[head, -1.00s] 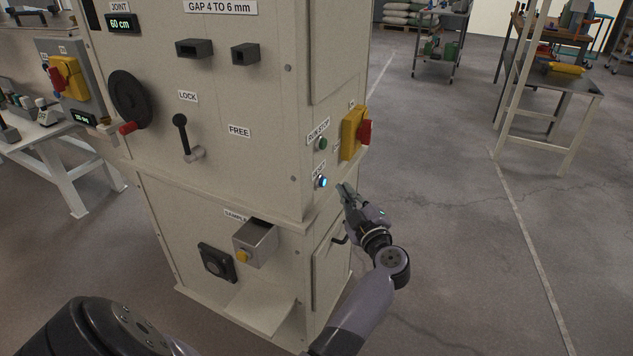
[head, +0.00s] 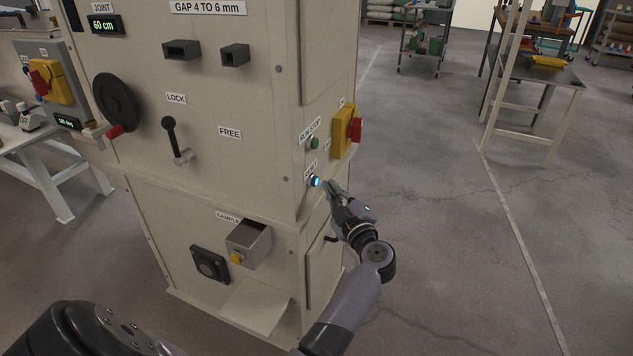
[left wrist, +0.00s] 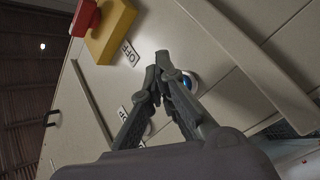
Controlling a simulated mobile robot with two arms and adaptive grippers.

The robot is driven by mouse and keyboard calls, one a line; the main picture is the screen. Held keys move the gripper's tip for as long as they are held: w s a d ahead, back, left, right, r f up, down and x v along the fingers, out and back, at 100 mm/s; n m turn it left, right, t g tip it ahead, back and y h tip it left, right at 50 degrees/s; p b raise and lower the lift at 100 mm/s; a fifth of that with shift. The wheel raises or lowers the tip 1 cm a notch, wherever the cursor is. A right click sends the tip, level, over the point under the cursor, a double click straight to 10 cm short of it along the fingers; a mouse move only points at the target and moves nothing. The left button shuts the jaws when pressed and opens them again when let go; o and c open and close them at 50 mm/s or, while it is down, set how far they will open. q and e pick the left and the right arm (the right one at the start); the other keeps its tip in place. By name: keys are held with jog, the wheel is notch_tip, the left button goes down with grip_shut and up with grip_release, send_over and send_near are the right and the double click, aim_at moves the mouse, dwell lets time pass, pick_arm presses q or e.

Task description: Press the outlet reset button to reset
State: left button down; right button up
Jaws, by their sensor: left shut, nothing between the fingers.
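The blue-lit round button (head: 314,181) is on the narrow right side face of the cream cabinet, below a green button; its small label is too small to read. My left gripper (head: 327,184) is shut and empty, with its fingertips just right of the blue button. In the left wrist view the blue button (left wrist: 188,82) shows right behind the closed fingertips (left wrist: 162,66), which partly cover it. I cannot tell whether they touch it. My right gripper is not in view.
Above are the green button (head: 314,144) and a yellow switch with a red knob (head: 345,131). A lever (head: 175,140), a black handwheel (head: 116,102) and a sample box (head: 248,244) are on the front face. Open floor lies to the right.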

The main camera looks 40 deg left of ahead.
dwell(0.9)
pick_arm(q)
jog(key=shift+s+a+p, duration=0.1)
jog(key=shift+a+p, duration=0.3)
jog(key=shift+p, duration=0.2)
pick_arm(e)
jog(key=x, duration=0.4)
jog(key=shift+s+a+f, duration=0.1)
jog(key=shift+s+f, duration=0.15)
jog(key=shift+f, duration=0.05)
pick_arm(q)
jog(key=shift+a, duration=0.1)
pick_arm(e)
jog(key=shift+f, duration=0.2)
pick_arm(q)
jog(key=shift+a, duration=0.1)
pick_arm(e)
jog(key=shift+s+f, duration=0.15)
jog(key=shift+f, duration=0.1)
